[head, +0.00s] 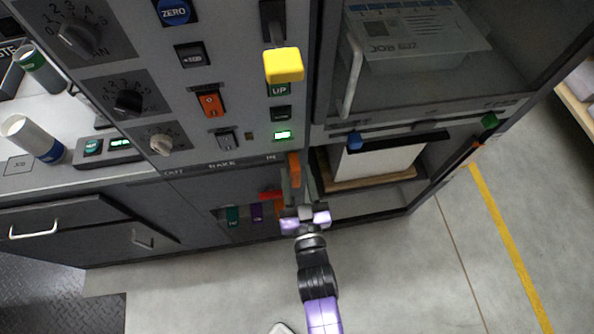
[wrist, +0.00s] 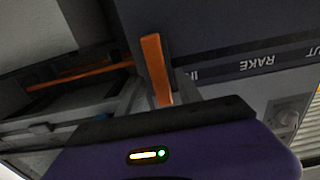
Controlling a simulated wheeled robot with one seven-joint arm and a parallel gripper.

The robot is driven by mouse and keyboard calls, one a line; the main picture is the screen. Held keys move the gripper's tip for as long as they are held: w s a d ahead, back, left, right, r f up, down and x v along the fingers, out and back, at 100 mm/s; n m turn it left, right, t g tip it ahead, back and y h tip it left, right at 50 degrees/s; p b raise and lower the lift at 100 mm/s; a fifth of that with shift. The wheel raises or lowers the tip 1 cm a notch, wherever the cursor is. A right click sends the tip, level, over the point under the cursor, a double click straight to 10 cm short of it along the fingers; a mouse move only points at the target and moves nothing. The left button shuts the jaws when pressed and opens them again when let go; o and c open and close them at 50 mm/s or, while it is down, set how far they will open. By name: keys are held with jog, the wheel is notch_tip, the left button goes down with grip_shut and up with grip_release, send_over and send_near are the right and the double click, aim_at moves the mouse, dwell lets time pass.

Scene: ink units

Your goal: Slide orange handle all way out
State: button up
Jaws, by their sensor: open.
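The orange handle (head: 294,165) stands upright on the grey cabinet front, at the "IN" end of a strip marked OUT, RAKE and IN. In the wrist view the orange handle (wrist: 155,68) is a long bar near the middle. My gripper (head: 299,192) is at the cabinet front, at the handle's lower part. In the wrist view my gripper (wrist: 158,88) is open, with one pale finger on each side of the handle's near end. I cannot tell whether either finger touches it. The handle's mount is hidden.
An open bay with a wooden-edged tray (head: 372,183) and white block lies right of the handle. A yellow lever knob (head: 284,66) juts out above. The strip leftward toward "OUT" looks clear.

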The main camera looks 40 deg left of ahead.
jog(key=shift+w+a, duration=0.25)
jog(key=shift+a, duration=0.15)
grip_shut()
dwell(1.3)
